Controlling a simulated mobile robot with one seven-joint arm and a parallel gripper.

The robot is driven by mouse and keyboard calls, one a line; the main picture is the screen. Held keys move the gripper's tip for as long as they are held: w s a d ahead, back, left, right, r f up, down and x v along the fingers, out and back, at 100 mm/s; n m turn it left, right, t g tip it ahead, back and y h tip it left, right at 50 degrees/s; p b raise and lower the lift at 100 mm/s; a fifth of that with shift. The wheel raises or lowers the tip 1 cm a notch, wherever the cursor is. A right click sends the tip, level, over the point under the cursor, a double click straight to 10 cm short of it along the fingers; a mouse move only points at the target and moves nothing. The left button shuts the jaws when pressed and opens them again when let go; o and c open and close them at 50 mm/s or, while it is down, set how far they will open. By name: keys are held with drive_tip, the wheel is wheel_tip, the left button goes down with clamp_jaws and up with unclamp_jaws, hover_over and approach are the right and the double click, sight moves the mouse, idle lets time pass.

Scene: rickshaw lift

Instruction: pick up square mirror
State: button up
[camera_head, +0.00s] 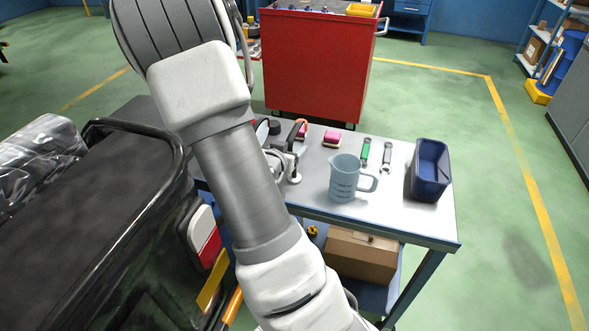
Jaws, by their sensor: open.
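I cannot make out a square mirror in the head view; it may be hidden behind my arm. My gripper (287,167) is low over the left part of the work table (425,225), partly hidden by my own arm. It is open, and I see nothing held in it.
A black vehicle (95,215) stands left. A red cabinet (315,65) is behind.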

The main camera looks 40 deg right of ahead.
drive_tip(key=x, duration=0.5)
drive_tip(key=shift+w, duration=0.4)
drive_tip(key=shift+c, duration=0.3)
clamp_jaws()
drive_tip(key=shift+r, duration=0.1)
idle(0.5)
